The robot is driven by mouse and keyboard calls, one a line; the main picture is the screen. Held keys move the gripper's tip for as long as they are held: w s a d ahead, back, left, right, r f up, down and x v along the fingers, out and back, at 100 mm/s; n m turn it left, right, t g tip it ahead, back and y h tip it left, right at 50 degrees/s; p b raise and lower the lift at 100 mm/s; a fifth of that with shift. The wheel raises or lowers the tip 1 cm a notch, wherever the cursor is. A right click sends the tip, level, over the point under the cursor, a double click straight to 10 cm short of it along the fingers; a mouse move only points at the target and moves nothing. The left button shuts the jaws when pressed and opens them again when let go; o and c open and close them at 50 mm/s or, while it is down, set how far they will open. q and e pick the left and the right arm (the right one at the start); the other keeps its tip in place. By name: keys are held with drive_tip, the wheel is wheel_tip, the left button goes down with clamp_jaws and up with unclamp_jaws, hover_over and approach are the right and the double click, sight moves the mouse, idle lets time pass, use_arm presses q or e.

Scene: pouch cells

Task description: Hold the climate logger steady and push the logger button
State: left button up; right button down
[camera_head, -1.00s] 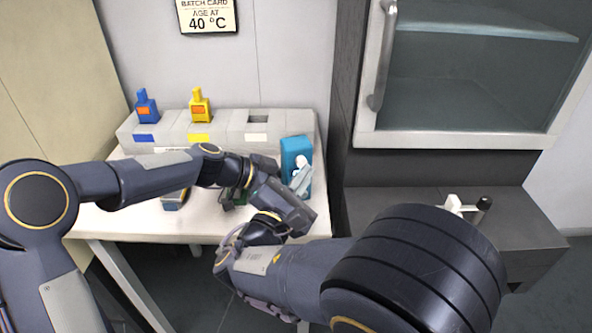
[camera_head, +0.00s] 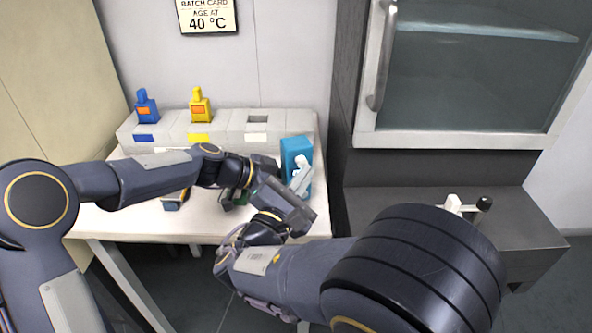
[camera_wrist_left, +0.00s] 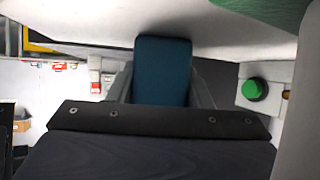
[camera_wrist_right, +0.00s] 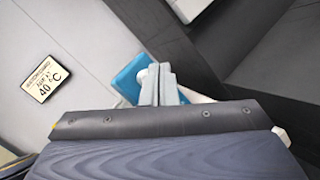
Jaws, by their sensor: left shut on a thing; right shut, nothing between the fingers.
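The climate logger, a blue box (camera_head: 296,146) with a white round part on its face, stands upright at the right end of the white table. It also shows in the right wrist view (camera_wrist_right: 128,78). My left gripper (camera_wrist_left: 160,88) is shut on a teal-blue block in its wrist view, which looks like the logger's side; in the head view its fingers are mostly hidden. My right gripper (camera_head: 301,180) is shut and empty, its fingertips (camera_wrist_right: 160,78) at the white round part. I cannot tell whether they touch it.
Behind stands a grey block rack (camera_head: 225,128) with a blue bottle-shaped thing (camera_head: 146,106) and a yellow one (camera_head: 200,104). A glass-door cabinet (camera_head: 465,75) is at right. A green button (camera_wrist_left: 253,89) shows in the left wrist view.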

drive_tip(key=shift+w, duration=0.1)
idle(0.4)
drive_tip(key=shift+w+a, duration=0.1)
drive_tip(key=shift+w, duration=0.2)
drive_tip(key=shift+w+a, duration=0.1)
drive_tip(key=shift+w, duration=0.05)
idle(0.4)
drive_tip(key=shift+s+d, duration=0.2)
drive_tip(key=shift+s, duration=0.4)
drive_tip(key=shift+s+d, duration=0.3)
drive_tip(key=shift+s, duration=0.65)
drive_tip(key=shift+s+d, duration=0.3)
drive_tip(key=shift+s, duration=0.65)
drive_tip(key=shift+s+d, duration=0.3)
drive_tip(key=shift+s, duration=0.65)
